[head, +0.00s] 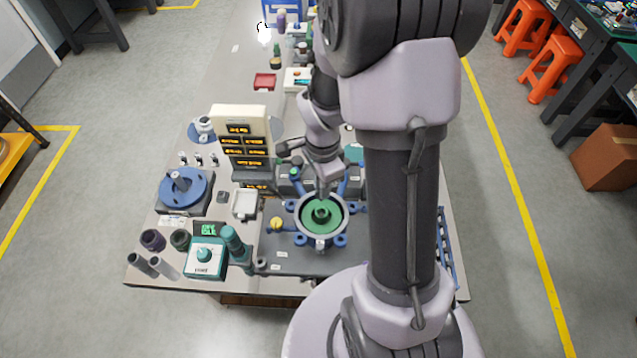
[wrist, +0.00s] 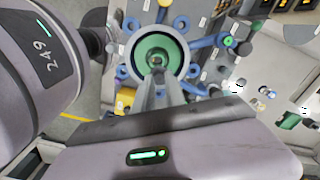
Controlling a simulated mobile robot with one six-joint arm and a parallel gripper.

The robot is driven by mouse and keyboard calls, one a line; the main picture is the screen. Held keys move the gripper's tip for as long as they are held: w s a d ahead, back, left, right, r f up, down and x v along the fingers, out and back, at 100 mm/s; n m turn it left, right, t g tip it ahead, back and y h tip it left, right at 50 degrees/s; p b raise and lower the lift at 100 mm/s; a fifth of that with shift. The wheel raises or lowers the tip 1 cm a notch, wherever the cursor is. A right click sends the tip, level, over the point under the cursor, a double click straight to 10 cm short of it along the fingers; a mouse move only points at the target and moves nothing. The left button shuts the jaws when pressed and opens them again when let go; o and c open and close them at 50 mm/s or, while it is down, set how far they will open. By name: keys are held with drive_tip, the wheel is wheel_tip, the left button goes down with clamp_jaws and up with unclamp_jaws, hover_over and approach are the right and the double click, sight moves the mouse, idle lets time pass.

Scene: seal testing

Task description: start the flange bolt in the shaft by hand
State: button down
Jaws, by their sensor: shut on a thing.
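The round fixture (head: 299,222) has a pale ring, a green inner face and a dark round hub, the shaft (head: 321,214), at its centre. Blue arms and knobs surround it. My gripper (head: 322,190) points down over this hub from behind. In the wrist view its two fingers (wrist: 158,76) come together over the green face (wrist: 146,50). They are shut on the flange bolt (wrist: 157,62), of which only a small dark bit shows at the fingertips. The fingers hide most of it. I cannot tell whether the bolt touches the shaft.
A cream display tower (head: 240,120) stands left of the fixture. A blue round device (head: 195,190) and a teal control box (head: 206,262) with a teal cylinder (head: 235,243) stand on the table's left. A yellow knob (head: 276,224) sits close to the ring.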

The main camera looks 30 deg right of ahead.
drive_tip(key=f+b, duration=0.1)
drive_tip(key=f, duration=0.1)
drive_tip(key=f+b, duration=0.1)
drive_tip(key=shift+s+f, duration=0.35)
drive_tip(key=shift+r+n+p, duration=0.25)
drive_tip(key=shift+n+p, duration=0.25)
drive_tip(key=shift+w+r+n+p, duration=0.1)
drive_tip(key=shift+n+p, duration=0.55)
drive_tip(key=shift+n, duration=0.25)
drive_tip(key=n, duration=0.4)
drive_tip(key=shift+f, duration=0.2)
drive_tip(key=n, duration=0.5)
drive_tip(key=shift+w+a+p, duration=0.1)
drive_tip(key=shift+w+p, duration=0.05)
drive_tip(key=shift+p, duration=0.25)
drive_tip(key=shift+f, duration=0.15)
drive_tip(key=shift+f+b, duration=0.85)
drive_tip(key=shift+b, duration=0.2)
drive_tip(key=shift+f+b, duration=1)
drive_tip(key=shift+b, duration=0.15)
